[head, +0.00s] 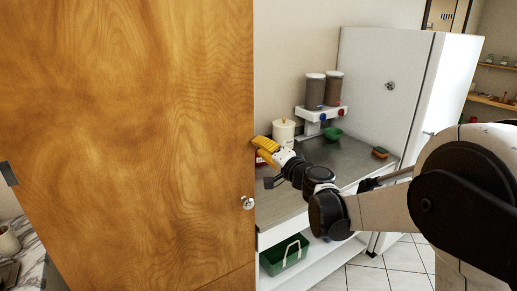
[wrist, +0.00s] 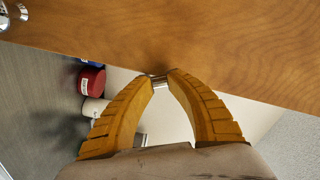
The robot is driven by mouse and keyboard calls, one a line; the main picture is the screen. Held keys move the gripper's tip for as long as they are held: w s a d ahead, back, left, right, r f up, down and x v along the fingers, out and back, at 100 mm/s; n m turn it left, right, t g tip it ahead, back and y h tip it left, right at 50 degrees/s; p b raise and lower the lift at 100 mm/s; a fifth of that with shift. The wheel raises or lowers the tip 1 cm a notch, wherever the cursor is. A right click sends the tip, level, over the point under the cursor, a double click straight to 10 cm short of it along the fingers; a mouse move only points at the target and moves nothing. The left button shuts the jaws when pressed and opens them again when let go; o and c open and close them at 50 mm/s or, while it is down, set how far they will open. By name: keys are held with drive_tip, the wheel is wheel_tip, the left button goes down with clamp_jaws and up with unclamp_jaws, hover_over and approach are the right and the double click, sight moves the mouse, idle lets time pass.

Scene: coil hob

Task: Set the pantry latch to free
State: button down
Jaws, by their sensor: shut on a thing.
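A large wooden door (head: 130,130) fills the left half of the head view, and its lower face (wrist: 220,40) crosses the top of the wrist view. My gripper (head: 262,149) is at the door's right edge. In the wrist view its yellow fingers (wrist: 162,77) are closed on a small shiny metal piece (wrist: 159,82) at the door's edge, which looks like the latch. The fingertips cover most of it, so I cannot tell its setting. A round chrome knob (head: 248,202) sits lower on the door and also shows in the wrist view (wrist: 12,16).
Behind the door is a metal counter (head: 345,155) with a white canister (head: 284,132), a dispenser (head: 315,92), a green bowl (head: 333,134) and a sponge (head: 380,152). A white fridge (head: 385,80) stands behind.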

drive_tip(key=m, duration=0.4)
drive_tip(key=shift+w+d+r+m, duration=0.1)
drive_tip(key=shift+w+d+m, duration=0.15)
drive_tip(key=shift+d+m, duration=0.15)
idle(0.4)
drive_tip(key=c, duration=1.3)
unclamp_jaws()
drive_tip(key=shift+o, duration=0.2)
drive_tip(key=v, duration=1.2)
